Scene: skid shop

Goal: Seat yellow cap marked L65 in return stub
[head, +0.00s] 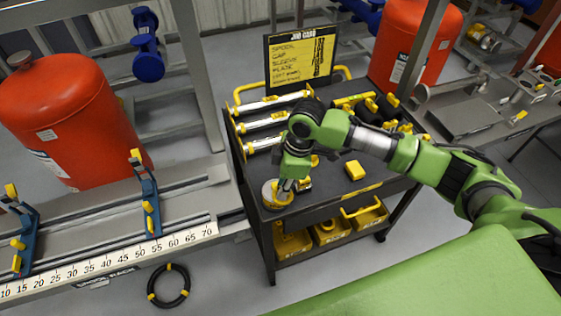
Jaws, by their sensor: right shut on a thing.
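My right gripper (285,187) reaches down over the near-left corner of the dark cart top. It is shut on a round yellow cap (270,200), which shows at the fingertips, partly hidden by the gripper. The cap is at or just above the cart top; I cannot tell which. No L65 mark is readable on it. I cannot pick out the return stub for certain in this view. My left gripper is not in view.
The cart (330,194) carries white tubes with yellow ends, black parts and a yellow block (355,169). A job card (300,57) stands behind. Left are a scaled rail (110,262), blue clamps (150,205) and a red tank (70,120). A black ring (168,286) lies on the floor.

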